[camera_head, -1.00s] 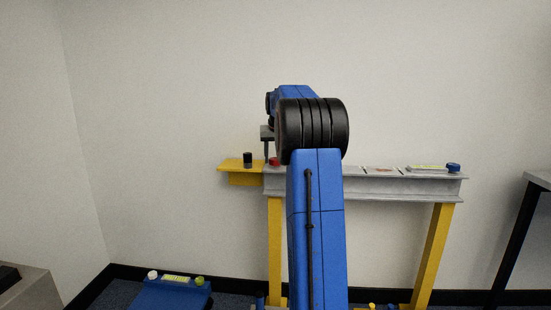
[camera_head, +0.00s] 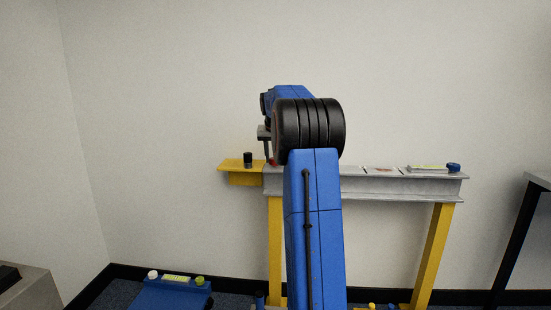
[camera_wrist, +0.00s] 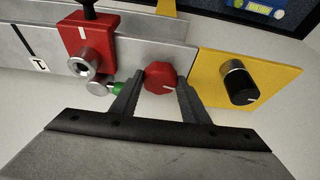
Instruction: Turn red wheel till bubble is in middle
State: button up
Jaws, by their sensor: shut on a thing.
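The red wheel (camera_wrist: 161,76) has a white mark on its face and sits at the beam's end in the wrist view. My gripper (camera_wrist: 160,85) has one finger on each side of it and is shut on it. In the head view only a small part of the red wheel (camera_head: 273,163) shows beside my arm. Another vial (camera_head: 176,278) is on a blue block at the lower left.
A black knob (camera_wrist: 239,84) stands on the yellow plate (camera_wrist: 285,75) close to the wheel. A red clamp block (camera_wrist: 88,38) with a silver bolt and a green-tipped part (camera_wrist: 118,89) are on the other side. A blue knob (camera_head: 453,168) ends the grey beam (camera_head: 400,188).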

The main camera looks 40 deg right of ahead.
jog(key=m, duration=0.1)
jog(key=m+g, duration=0.1)
jog(key=m, duration=0.1)
jog(key=m+h, duration=0.1)
jog(key=m, duration=0.1)
jog(key=shift+w+a+g, duration=0.1)
jog(key=shift+w+g, duration=0.2)
jog(key=shift+g, duration=0.1)
jog(key=shift+w+m+g, duration=0.15)
jog(key=shift+m+g, duration=0.65)
jog(key=shift+m, duration=1.5)
jog(key=o, duration=0.8)
jog(key=shift+r, duration=0.15)
jog(key=v, duration=1.7)
jog(key=shift+a+r, duration=0.1)
